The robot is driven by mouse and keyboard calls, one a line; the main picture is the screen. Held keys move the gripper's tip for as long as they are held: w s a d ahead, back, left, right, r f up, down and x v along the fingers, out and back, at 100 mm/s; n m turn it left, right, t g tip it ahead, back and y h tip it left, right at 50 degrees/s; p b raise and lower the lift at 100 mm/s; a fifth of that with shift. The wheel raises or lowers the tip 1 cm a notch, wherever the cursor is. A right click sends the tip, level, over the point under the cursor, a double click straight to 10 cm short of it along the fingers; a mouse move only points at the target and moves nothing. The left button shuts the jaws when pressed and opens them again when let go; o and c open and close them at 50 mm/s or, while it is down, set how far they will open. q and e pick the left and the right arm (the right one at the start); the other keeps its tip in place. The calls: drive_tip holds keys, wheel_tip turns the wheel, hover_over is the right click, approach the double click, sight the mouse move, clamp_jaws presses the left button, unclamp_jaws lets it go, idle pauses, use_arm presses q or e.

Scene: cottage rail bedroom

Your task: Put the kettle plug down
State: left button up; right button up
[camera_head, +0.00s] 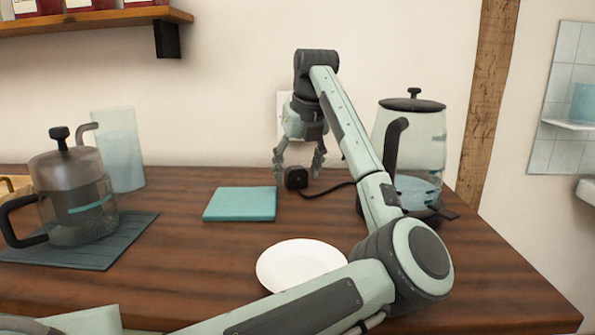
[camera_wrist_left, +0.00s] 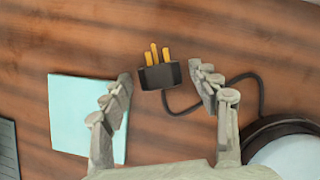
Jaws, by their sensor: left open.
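The black kettle plug (camera_head: 296,178) is on or just above the wooden counter near the wall, with its cord running right towards the glass kettle (camera_head: 419,140). In the left wrist view the plug (camera_wrist_left: 160,75) shows its brass pins. My left gripper (camera_head: 299,174) points down with its fingers apart on either side of the plug. In the left wrist view the open fingers (camera_wrist_left: 165,88) show gaps between them and the plug. A wall socket (camera_head: 284,110) is partly hidden behind my left gripper. My right gripper is not seen.
A teal square (camera_head: 240,204) lies left of the plug, and a white plate (camera_head: 298,264) lies in front. A glass press (camera_head: 75,195) stands on a dark mat (camera_head: 95,257) at the left, with a glass jug (camera_head: 120,150) behind it. A shelf (camera_head: 95,20) hangs above.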

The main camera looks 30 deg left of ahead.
use_arm(q)
drive_tip(key=v, duration=1.2)
drive_tip(key=shift+r, duration=0.2)
drive_tip(key=shift+f, duration=0.1)
